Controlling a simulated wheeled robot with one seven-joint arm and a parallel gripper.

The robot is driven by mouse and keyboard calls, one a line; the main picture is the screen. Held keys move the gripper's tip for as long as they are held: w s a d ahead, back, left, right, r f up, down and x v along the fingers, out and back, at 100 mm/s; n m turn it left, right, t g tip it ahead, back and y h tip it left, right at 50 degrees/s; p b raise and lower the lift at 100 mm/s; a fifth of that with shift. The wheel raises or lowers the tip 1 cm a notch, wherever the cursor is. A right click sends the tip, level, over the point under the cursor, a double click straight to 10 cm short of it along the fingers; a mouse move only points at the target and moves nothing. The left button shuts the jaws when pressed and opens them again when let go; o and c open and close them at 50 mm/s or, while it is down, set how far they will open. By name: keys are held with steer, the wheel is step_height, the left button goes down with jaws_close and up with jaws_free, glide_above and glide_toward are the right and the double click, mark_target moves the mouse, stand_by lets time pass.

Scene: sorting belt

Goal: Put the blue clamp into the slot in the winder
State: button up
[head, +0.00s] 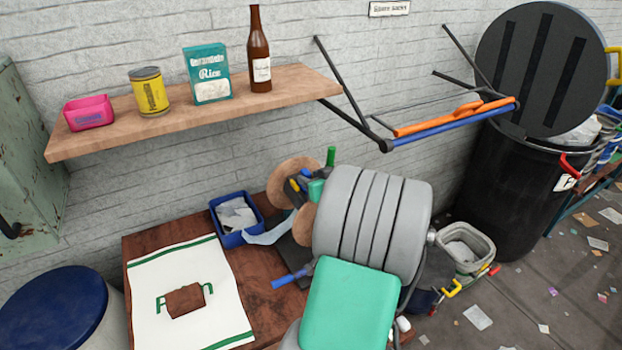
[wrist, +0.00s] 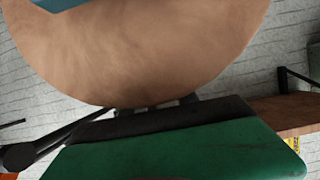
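The winder shows in the head view as two round tan discs (head: 293,180) at the back of the table, partly hidden by my grey ribbed arm. Small blue, yellow and green parts crowd between and around the discs. A blue piece (head: 306,173) is among them; I cannot tell for sure that it is the clamp. In the wrist view a large tan disc (wrist: 140,55) fills the upper middle, very close. A green part with a black edge (wrist: 175,150), probably of my gripper, crosses the bottom. A blue edge (wrist: 75,4) shows at the top. The slot and the fingertips' spacing cannot be made out.
A wooden shelf (head: 120,128) with a pink box, can, rice box and bottle hangs above. A blue bin (head: 232,238) stands beside the winder. A blue handle (head: 292,277) lies low in front. A white towel (head: 190,265) covers the table's left.

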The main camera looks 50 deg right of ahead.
steer(key=shift+o, duration=0.3)
steer(key=shift+r, duration=0.2)
steer(key=shift+s, duration=0.3)
steer(key=b+v, duration=0.2)
steer(key=v, duration=0.9)
steer(key=shift+s+b, duration=0.2)
steer(key=shift+b, duration=0.1)
steer(key=shift+r, duration=0.1)
